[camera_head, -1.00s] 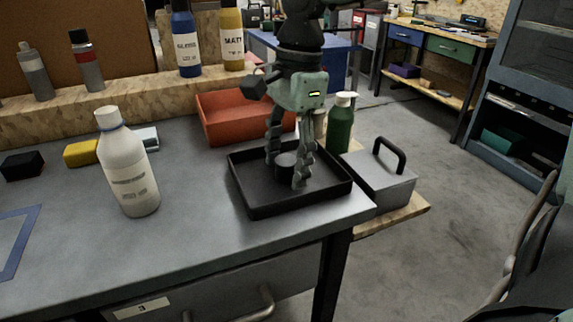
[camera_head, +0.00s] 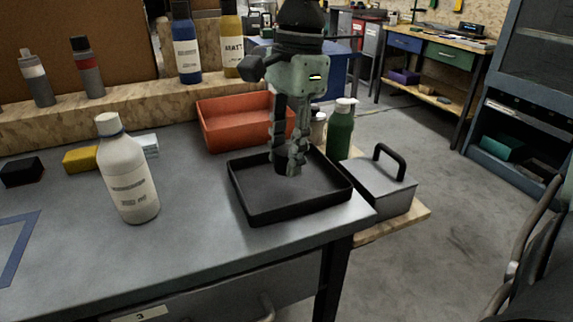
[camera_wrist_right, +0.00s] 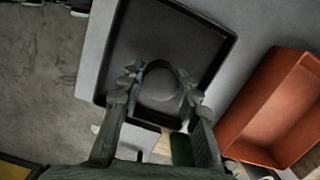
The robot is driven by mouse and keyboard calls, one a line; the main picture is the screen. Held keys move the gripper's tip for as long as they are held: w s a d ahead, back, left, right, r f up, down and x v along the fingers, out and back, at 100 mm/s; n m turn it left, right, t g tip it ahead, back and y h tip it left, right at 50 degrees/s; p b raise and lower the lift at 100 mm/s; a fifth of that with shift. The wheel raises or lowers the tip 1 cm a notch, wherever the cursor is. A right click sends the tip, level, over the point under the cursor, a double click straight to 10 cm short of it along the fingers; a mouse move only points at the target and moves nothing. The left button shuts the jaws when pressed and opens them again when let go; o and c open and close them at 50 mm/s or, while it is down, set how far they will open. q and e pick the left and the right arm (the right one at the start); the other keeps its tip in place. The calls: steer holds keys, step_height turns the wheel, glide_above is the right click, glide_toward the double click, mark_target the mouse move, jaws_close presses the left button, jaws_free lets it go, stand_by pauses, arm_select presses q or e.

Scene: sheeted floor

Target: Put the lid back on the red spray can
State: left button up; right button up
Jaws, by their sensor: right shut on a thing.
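My right gripper (camera_head: 287,165) is over the black tray (camera_head: 262,214), its fingers pointing down. It is shut on a small dark round lid, which shows between the fingertips in the wrist view (camera_wrist_right: 160,83). In the head view the fingers hide most of the lid, and I cannot tell whether it still touches the tray floor. A grey spray can with a red band and dark top (camera_head: 88,68) stands upright on the wooden ledge at the far left. My left gripper is not in view.
An orange bin (camera_head: 222,137) stands behind the tray, a green bottle (camera_head: 340,132) and a handled grey box (camera_head: 385,190) to its right. A white bottle (camera_head: 128,178) stands left of it. Another grey can (camera_head: 37,80) is beside the red-banded one. Yellow and black blocks lie at the left.

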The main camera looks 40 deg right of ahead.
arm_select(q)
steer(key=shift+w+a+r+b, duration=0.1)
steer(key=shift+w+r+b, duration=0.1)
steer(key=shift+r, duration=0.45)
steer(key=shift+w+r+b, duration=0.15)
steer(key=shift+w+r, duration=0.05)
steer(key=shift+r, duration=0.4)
arm_select(e)
steer(key=w+a+r, duration=0.7)
steer(key=a+r, duration=0.1)
steer(key=a, duration=0.1)
steer(key=shift+a, duration=0.25)
steer(key=shift+s+f, duration=0.1)
